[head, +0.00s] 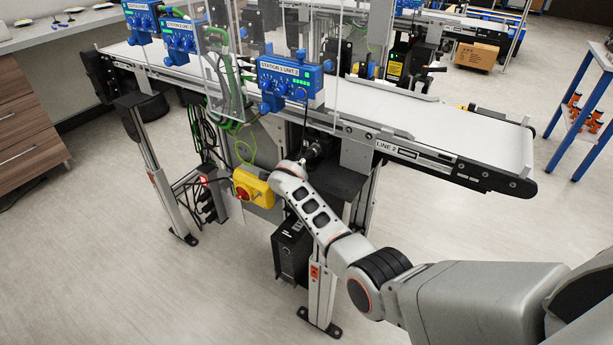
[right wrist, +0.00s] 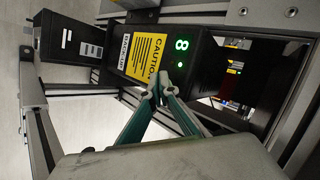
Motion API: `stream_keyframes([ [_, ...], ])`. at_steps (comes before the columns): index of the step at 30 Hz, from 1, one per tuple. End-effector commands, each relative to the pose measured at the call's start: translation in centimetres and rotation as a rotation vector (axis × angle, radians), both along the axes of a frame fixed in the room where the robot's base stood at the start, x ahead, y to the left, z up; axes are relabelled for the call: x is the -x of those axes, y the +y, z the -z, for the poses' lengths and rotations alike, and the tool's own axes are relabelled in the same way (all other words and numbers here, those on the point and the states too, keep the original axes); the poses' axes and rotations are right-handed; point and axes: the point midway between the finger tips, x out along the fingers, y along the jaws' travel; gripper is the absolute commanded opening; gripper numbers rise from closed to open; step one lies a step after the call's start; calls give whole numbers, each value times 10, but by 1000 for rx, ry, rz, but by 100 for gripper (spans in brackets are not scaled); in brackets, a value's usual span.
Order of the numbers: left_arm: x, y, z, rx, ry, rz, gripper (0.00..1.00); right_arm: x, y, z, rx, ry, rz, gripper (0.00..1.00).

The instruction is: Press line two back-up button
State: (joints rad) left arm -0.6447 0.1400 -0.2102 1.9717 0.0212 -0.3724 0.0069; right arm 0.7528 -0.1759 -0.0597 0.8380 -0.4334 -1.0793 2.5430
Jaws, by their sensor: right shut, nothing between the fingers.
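The line two conveyor (head: 455,125) carries a "LINE 2" label on its side rail. In the right wrist view, a black unit (right wrist: 203,60) has a yellow caution label (right wrist: 148,55), a white label that seems to read "BACK UP" (right wrist: 127,46) and a green lit digit. My right gripper (right wrist: 160,84) is shut and empty, its fingertips in front of the unit near the caution label's edge. I cannot tell whether they touch it. The button itself is not clearly visible. In the head view my right arm reaches under the conveyor edge. My left gripper is out of view.
A yellow box with a red knob (head: 253,188) sits just left of my right wrist. Blue station units (head: 290,82) line the conveyor edge above. A black box (head: 292,250) hangs by the conveyor leg below. Open floor lies at the front left.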

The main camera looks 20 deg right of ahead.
Motion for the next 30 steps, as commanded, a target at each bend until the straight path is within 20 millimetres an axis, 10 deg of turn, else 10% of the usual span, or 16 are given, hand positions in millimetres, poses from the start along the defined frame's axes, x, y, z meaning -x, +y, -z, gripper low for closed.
stream_keyframes([
  [30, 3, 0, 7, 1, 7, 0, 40, -5, -10, 0, 1, 0, 3, 0],
])
